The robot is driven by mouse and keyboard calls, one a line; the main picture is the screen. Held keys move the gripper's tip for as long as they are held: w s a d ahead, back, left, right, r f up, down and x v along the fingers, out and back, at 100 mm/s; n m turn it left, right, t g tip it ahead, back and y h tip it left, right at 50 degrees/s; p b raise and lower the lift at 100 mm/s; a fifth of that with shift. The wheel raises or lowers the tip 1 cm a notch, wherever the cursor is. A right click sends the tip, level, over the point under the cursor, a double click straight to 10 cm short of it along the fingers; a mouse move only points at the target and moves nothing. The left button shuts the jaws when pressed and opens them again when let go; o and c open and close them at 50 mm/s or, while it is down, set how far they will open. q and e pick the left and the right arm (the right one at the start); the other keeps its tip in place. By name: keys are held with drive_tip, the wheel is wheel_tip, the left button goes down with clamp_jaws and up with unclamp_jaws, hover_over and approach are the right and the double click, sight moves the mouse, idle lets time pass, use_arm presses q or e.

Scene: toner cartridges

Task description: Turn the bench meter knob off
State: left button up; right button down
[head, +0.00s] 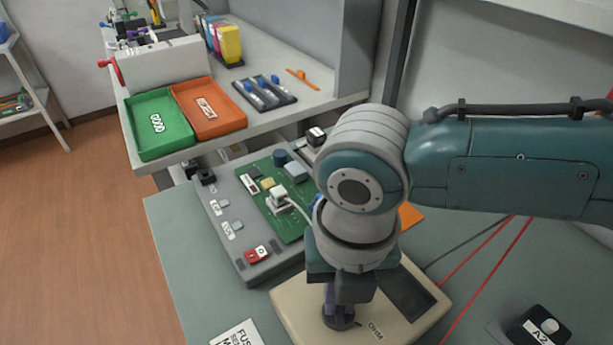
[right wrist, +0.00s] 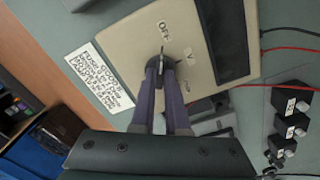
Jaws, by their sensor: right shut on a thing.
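The bench meter (head: 294,306) is a beige box with a dark display, lying on the green-grey bench; it also shows in the right wrist view (right wrist: 192,15). Its dark round knob (head: 338,321) is under my right gripper (head: 332,306). In the right wrist view, the fingers of the right gripper (right wrist: 164,68) are shut on the knob's raised grip (right wrist: 162,53). The labels OFF, V and OHM are printed around the knob. The grip seems to line up toward OFF, but the fingers hide much of the dial. My left gripper is not in view.
A grey test board (head: 228,225) with a green circuit board lies behind the meter. A paper label (right wrist: 98,78) lies beside the meter. Red and black cables run off at the right, near black blocks (right wrist: 292,98). Green (head: 137,149) and orange trays sit on the shelf.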

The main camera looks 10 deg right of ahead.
idle(0.4)
drive_tip(key=c, duration=0.9)
unclamp_jaws()
drive_tip(key=shift+r, duration=0.4)
wheel_tip(320, 180, up, 9)
drive_tip(key=shift+r+p, duration=0.1)
drive_tip(key=shift+p, duration=0.55)
